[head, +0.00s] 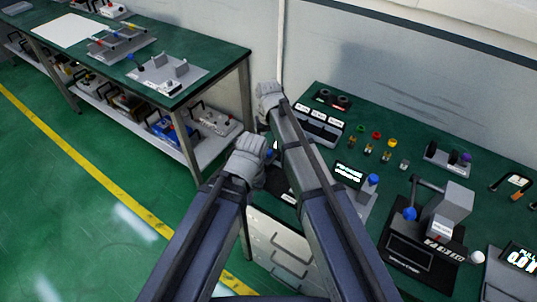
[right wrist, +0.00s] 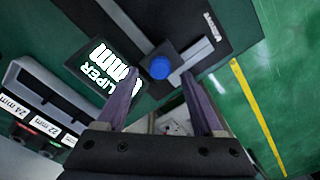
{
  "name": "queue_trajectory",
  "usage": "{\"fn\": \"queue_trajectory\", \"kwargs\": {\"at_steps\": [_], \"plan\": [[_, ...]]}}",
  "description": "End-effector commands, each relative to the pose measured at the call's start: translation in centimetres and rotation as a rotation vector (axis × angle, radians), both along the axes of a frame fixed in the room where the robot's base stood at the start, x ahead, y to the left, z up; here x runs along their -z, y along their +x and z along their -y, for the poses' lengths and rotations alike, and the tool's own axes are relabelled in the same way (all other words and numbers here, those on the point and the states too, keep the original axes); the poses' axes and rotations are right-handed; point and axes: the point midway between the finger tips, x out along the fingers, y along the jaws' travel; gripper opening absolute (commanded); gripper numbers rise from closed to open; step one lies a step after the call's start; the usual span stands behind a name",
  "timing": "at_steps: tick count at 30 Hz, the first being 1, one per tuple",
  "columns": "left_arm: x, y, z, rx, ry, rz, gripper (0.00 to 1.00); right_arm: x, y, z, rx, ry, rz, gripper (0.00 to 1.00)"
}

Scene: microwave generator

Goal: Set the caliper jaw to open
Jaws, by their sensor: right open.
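The caliper unit has a dark base (right wrist: 200,28), a blue knob (right wrist: 160,68), grey metal bars (right wrist: 205,60) and a lit display (right wrist: 103,66) in the right wrist view. In the head view my arms hide most of it; a bit of blue (head: 270,152) shows between them. My right gripper (right wrist: 160,84) is open, with its two fingers on either side of the blue knob in the picture. I see no contact, and the height between them is unclear. My left arm shows in the head view, but its fingers do not.
A grey box with labels in mm (right wrist: 45,105) stands beside the caliper. The green bench (head: 310,98) carries several other devices to the right, including a dark-based unit with a blue knob (head: 409,214). Another bench (head: 215,45) stands at the upper left. Open floor (head: 60,210) lies left.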

Motion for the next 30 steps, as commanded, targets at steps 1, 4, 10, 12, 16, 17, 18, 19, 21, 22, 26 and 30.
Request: {"fn": "queue_trajectory", "kwargs": {"at_steps": [1, 4, 10, 12, 16, 17, 18, 19, 21, 22, 26, 30], "plan": [[1.4, 0.0, 0.0, 0.000, 0.000, 0.000, 0.00, 1.4, 0.0, 0.0, 0.000, 0.000, 0.000, 0.69], [2.2, 0.0, 0.0, 0.000, 0.000, 0.000, 0.00, 2.2, 0.0, 0.0, 0.000, 0.000, 0.000, 0.69], [2.6, 0.0, 0.0, 0.000, 0.000, 0.000, 0.00, 2.6, 0.0, 0.0, 0.000, 0.000, 0.000, 0.69], [2.5, 0.0, 0.0, 0.000, 0.000, 0.000, 0.00, 2.5, 0.0, 0.0, 0.000, 0.000, 0.000, 0.69], [2.5, 0.0, 0.0, 0.000, 0.000, 0.000, 0.00, 2.5, 0.0, 0.0, 0.000, 0.000, 0.000, 0.68], [2.5, 0.0, 0.0, 0.000, 0.000, 0.000, 0.00, 2.5, 0.0, 0.0, 0.000, 0.000, 0.000, 0.64], [2.5, 0.0, 0.0, 0.000, 0.000, 0.000, 0.00, 2.5, 0.0, 0.0, 0.000, 0.000, 0.000, 0.60], [2.5, 0.0, 0.0, 0.000, 0.000, 0.000, 0.00, 2.5, 0.0, 0.0, 0.000, 0.000, 0.000, 0.56], [2.5, 0.0, 0.0, 0.000, 0.000, 0.000, 0.00, 2.5, 0.0, 0.0, 0.000, 0.000, 0.000, 0.48], [2.5, 0.0, 0.0, 0.000, 0.000, 0.000, 0.00, 2.5, 0.0, 0.0, 0.000, 0.000, 0.000, 0.45], [2.5, 0.0, 0.0, 0.000, 0.000, 0.000, 0.00, 2.5, 0.0, 0.0, 0.000, 0.000, 0.000, 0.30], [2.5, 0.0, 0.0, 0.000, 0.000, 0.000, 0.00, 2.5, 0.0, 0.0, 0.000, 0.000, 0.000, 0.15]]}}
